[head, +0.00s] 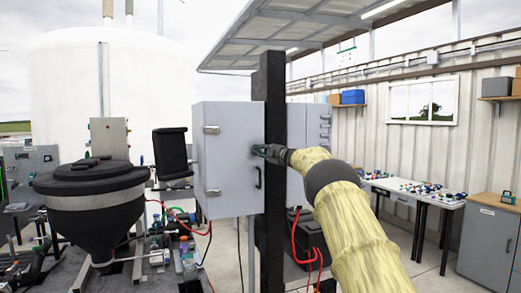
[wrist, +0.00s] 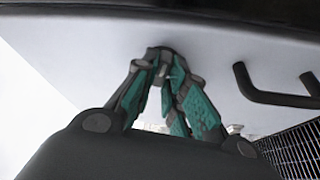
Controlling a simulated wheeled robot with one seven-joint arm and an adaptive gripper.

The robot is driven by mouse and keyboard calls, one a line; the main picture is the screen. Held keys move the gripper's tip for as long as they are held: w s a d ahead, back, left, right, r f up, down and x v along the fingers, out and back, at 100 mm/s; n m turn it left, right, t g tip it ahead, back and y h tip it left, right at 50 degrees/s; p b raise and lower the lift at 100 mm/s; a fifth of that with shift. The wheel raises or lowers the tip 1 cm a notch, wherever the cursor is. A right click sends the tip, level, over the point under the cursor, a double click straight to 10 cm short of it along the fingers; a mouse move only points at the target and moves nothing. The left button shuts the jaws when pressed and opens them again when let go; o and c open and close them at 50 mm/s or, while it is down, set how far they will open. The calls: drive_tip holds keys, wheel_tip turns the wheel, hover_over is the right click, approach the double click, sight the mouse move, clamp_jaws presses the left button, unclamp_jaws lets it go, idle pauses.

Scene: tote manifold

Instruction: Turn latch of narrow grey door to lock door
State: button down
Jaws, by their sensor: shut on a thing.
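The narrow grey door (head: 243,130) is the front of a grey cabinet left of a dark post in the head view. It also fills the upper part of the wrist view (wrist: 205,60). It looks closed, though its edge seam is not clear. A small dark grey latch (wrist: 160,52) sticks out of it in the wrist view. My gripper (head: 262,151) reaches the door from the right. Its green-padded fingers (wrist: 162,75) are shut on the latch. The latch is hidden behind the fingers in the head view, and its turn angle is hard to tell.
A black bar handle (wrist: 270,92) is on the door, right of the latch; it shows below my gripper in the head view (head: 258,177). The dark post (head: 272,225) stands close beside the cabinet. A black hopper (head: 90,190) is at left. Tables (head: 432,196) stand at right.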

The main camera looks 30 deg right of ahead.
drive_tip(key=shift+a+r+n+g+p, duration=0.1)
drive_tip(key=shift+r+n+g+p, duration=0.3)
drive_tip(key=shift+n, duration=0.8)
drive_tip(key=c, duration=1.5)
unclamp_jaws()
drive_tip(key=shift+o, duration=0.2)
drive_tip(key=shift+w+f, duration=0.2)
drive_tip(key=shift+f, duration=0.15)
drive_tip(key=shift+s+d, duration=0.25)
drive_tip(key=shift+s, duration=0.25)
drive_tip(key=v, duration=1)
drive_tip(key=shift+s, duration=0.45)
drive_tip(key=shift+r, duration=0.2)
